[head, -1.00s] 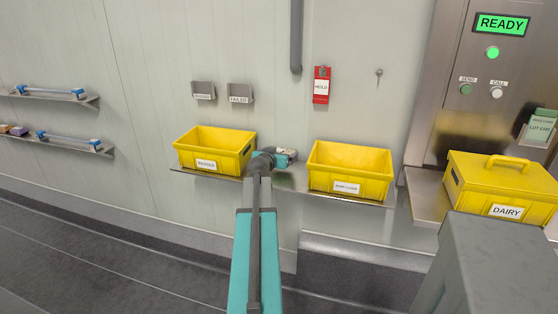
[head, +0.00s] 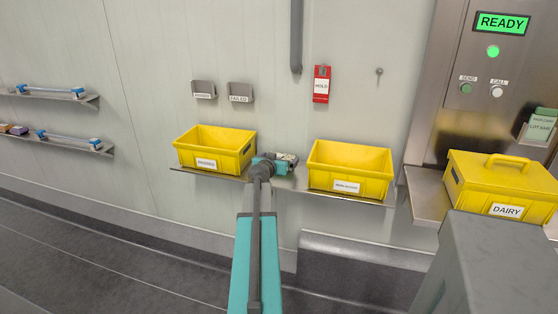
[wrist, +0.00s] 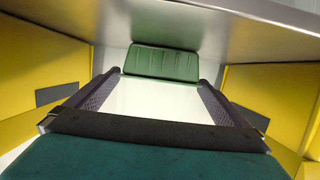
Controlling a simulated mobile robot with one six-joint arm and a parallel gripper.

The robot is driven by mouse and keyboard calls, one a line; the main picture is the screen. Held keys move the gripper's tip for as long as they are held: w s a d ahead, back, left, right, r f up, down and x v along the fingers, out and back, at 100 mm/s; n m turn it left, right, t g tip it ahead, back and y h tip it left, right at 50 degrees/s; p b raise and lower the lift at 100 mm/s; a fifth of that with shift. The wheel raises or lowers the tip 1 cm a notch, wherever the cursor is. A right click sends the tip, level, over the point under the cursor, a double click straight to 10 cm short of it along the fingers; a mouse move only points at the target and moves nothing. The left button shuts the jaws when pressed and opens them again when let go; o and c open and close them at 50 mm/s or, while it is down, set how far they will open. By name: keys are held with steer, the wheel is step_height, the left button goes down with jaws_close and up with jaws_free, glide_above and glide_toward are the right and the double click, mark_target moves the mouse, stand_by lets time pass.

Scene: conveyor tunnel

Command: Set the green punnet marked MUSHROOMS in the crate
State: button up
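In the wrist view a small ribbed green box (wrist: 160,62), which looks like the punnet, lies between and just beyond the fingertips; no lettering on it is readable. My gripper (wrist: 160,78) has its two dark mesh-padded fingers wide apart, one to each side of the box; contact cannot be made out. In the head view my gripper (head: 287,160) is over the steel shelf (head: 285,181), between two open yellow crates. The left crate (head: 216,151) has a label that looks like PASSED. The right crate's (head: 348,168) label is too small to read. The punnet cannot be made out in the head view.
A lidded yellow box marked DAIRY (head: 505,185) stands on a ledge at the right, under a panel with a READY display (head: 502,23). A red HOLD tag (head: 321,85) and small holders (head: 239,92) hang on the wall. Shelves (head: 60,140) are at far left.

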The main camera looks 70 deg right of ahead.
steer(key=shift+r, duration=0.2)
steer(key=shift+v, duration=0.95)
steer(key=b+v, duration=0.1)
steer(key=v, duration=0.9)
steer(key=shift+f, duration=0.1)
